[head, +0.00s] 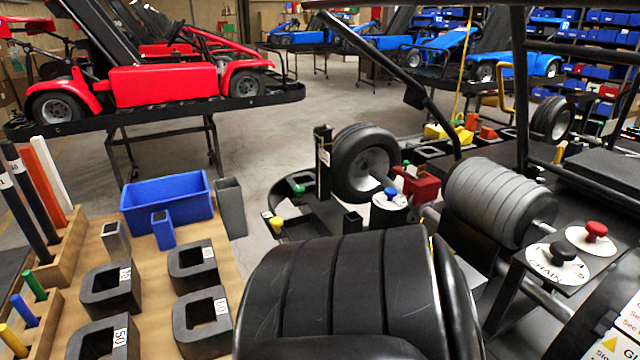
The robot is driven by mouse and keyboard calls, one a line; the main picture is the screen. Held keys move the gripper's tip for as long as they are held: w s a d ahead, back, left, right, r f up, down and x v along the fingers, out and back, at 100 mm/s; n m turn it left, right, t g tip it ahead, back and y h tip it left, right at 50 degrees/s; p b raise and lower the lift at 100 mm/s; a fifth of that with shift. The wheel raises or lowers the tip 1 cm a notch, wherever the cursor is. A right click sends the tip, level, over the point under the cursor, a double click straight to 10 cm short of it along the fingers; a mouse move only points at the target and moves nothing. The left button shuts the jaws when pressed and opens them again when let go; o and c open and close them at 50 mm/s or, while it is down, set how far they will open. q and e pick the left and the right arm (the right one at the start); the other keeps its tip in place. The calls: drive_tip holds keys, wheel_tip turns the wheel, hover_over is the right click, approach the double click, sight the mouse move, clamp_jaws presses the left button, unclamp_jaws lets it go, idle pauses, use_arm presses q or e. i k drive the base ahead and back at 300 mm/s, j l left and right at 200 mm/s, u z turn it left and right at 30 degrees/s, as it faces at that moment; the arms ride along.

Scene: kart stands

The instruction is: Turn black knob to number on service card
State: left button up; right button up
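A black knob (560,250) stands on a round white dial (545,268) at the right of the head view. The dial is lettered CHAIN and has small marks near its edge, too small to read surely. The dial sits on a dark plate beside the kart's axle. A white printed card or label (628,318) with a yellow triangle shows at the lower right edge, cut off by the frame. I cannot tell whether it is the service card, and no number on it is readable. Neither of my grippers is in view.
A red knob (595,231) on its own white disc stands close behind the black knob. A grey ribbed tyre (492,200) and a large black ribbed tyre (340,290) lie left of it. Dark frame bars cross above. A blue bin (167,203) stands on the left bench.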

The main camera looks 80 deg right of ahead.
sight(561, 251)
drive_tip(key=z, duration=0.4)
drive_tip(key=j+z, duration=0.1)
drive_tip(key=z, duration=0.7)
drive_tip(key=j+z, duration=0.1)
drive_tip(key=z, duration=0.25)
drive_tip(key=i+l+z, duration=0.1)
drive_tip(key=z, duration=0.4)
drive_tip(key=i+l+z, duration=0.1)
drive_tip(key=z, duration=0.4)
drive_tip(key=i+l+z, duration=0.1)
drive_tip(key=z, duration=0.4)
drive_tip(key=i+z, duration=0.15)
drive_tip(key=z, duration=0.35)
drive_tip(key=i+z, duration=0.1)
drive_tip(key=z, duration=0.35)
